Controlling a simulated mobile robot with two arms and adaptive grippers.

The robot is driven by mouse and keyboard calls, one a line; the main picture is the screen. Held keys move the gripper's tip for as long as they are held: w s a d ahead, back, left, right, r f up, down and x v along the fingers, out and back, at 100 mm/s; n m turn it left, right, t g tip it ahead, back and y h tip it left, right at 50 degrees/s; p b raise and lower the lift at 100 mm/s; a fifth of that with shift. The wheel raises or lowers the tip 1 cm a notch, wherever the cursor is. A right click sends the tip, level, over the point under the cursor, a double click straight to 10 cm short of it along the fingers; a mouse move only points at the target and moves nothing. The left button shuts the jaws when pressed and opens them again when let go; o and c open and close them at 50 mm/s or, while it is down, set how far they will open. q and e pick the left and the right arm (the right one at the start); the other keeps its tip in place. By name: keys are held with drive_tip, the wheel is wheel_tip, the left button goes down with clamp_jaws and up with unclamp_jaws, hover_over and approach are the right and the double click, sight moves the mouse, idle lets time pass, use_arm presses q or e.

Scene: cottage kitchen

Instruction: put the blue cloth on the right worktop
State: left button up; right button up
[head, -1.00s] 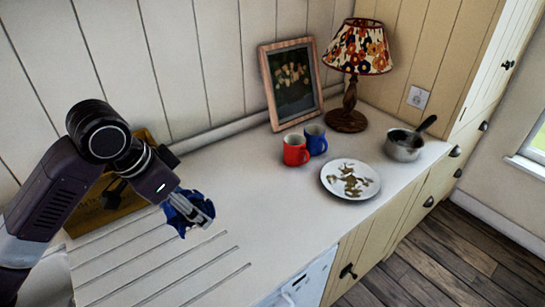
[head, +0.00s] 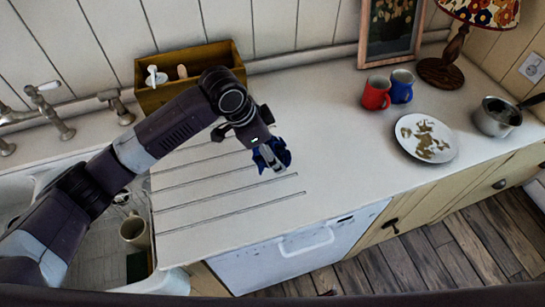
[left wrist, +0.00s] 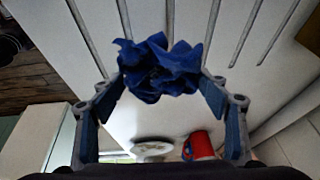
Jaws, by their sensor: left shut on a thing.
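The blue cloth (head: 284,152) is a crumpled dark blue bundle above the grooved draining part of the worktop. My left gripper (head: 270,157) is shut on it. In the left wrist view the cloth (left wrist: 160,68) is bunched between the two fingertips of the left gripper (left wrist: 163,75). I cannot tell how high it is above the surface. The worktop (head: 330,160) runs right from the grooves, with bare white surface before the mugs. My right gripper is not in view.
A red mug (head: 375,93), a blue mug (head: 402,86), a patterned plate (head: 426,138) and a saucepan (head: 497,117) stand to the right. A lamp (head: 447,50) and picture frame (head: 391,30) are behind. A wooden box (head: 160,98) is behind my arm. A sink with a mug (head: 134,232) is left.

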use_arm(q)
drive_tip(key=shift+f, duration=0.7)
wheel_tip(320, 180, down, 4)
drive_tip(key=shift+r+p, duration=0.1)
drive_tip(key=shift+p, duration=0.35)
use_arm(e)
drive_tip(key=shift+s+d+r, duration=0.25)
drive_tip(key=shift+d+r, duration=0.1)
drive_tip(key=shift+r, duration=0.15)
use_arm(q)
drive_tip(key=o, duration=1)
drive_tip(key=shift+a+r, duration=0.15)
drive_tip(key=shift+r, duration=0.3)
drive_tip(key=b+v, duration=0.2)
drive_tip(key=v, duration=0.9)
drive_tip(key=shift+s, duration=0.1)
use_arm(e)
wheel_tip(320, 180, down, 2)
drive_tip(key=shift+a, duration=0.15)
